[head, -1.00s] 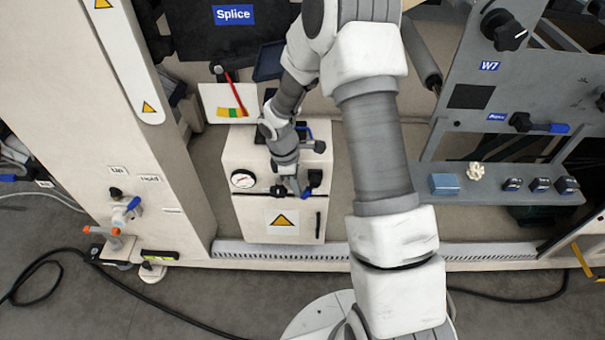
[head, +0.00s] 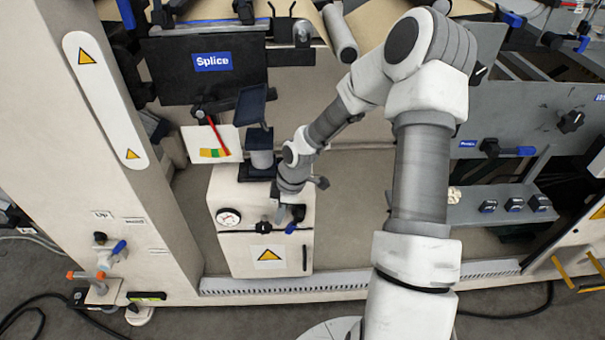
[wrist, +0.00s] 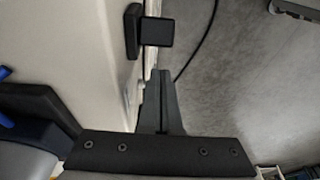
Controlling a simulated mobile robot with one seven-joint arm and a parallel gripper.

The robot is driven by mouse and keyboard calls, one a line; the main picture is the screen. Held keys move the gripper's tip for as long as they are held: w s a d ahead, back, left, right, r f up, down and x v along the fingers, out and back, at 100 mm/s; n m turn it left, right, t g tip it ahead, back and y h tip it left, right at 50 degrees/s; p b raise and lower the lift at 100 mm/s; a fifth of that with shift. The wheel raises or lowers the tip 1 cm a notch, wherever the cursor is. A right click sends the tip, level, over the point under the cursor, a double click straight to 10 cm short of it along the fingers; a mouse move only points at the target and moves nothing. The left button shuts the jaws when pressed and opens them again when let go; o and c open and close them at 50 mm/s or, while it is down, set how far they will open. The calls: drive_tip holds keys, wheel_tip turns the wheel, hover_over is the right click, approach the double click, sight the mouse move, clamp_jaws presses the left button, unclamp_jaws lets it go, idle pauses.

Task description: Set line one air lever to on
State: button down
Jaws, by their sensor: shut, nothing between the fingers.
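A white cabinet (head: 235,255) with a round gauge (head: 228,217) stands low in the middle of the head view. Its front has a black knob (head: 263,227) and a small blue-handled lever (head: 291,228) by a black block (head: 299,213). No label naming line one is readable, so I cannot confirm which lever it is. My gripper (head: 282,213) points down at the cabinet's upper front, close to the blue handle; contact cannot be told. In the wrist view my gripper (wrist: 161,85) is shut and empty, below a black block (wrist: 156,31). Blue and black parts (wrist: 6,118) show at left.
The Splice panel (head: 211,62) and a white card with a red pointer (head: 212,143) are above the cabinet. A pale column (head: 95,140) stands left, with another blue lever (head: 119,247). A grey shelf (head: 460,210) is right. Floor is open in front.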

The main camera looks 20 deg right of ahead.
drive_tip(key=shift+s+d+r+t+y+p, duration=0.15)
drive_tip(key=shift+r+t+y, duration=0.15)
drive_tip(key=shift+y, duration=0.35)
drive_tip(key=shift+w+d+r+t+y+p, duration=0.15)
drive_tip(key=shift+r+y, duration=0.1)
drive_tip(key=shift+y, duration=0.45)
drive_tip(key=shift+s+d+r+t+y+p, duration=0.15)
drive_tip(key=shift+r+t+y, duration=0.15)
drive_tip(key=shift+y, duration=0.35)
drive_tip(key=w+a+r+p+v, duration=0.15)
drive_tip(key=p+v, duration=0.35)
drive_tip(key=v, duration=0.8)
drive_tip(key=g+h+b, duration=0.2)
drive_tip(key=b, duration=0.1)
hover_over(296, 219)
drive_tip(key=shift+t, duration=0.25)
wheel_tip(296, 219, down, 6)
drive_tip(key=shift+r, duration=0.1)
drive_tip(key=shift+w+a+f+h+b, duration=0.15)
drive_tip(key=shift+w+f+h+b, duration=0.05)
drive_tip(key=shift+f+h+b, duration=0.2)
drive_tip(key=shift+w+f+h+b, duration=0.2)
drive_tip(key=shift+w+h+b, duration=0.2)
drive_tip(key=shift+h+b, duration=0.25)
drive_tip(key=b+x, duration=0.4)
drive_tip(key=x, duration=0.5)
drive_tip(key=shift+w+a+f, duration=0.1)
drive_tip(key=shift+a+f, duration=0.1)
drive_tip(key=shift+f, duration=0.15)
drive_tip(key=shift+f, duration=0.1)
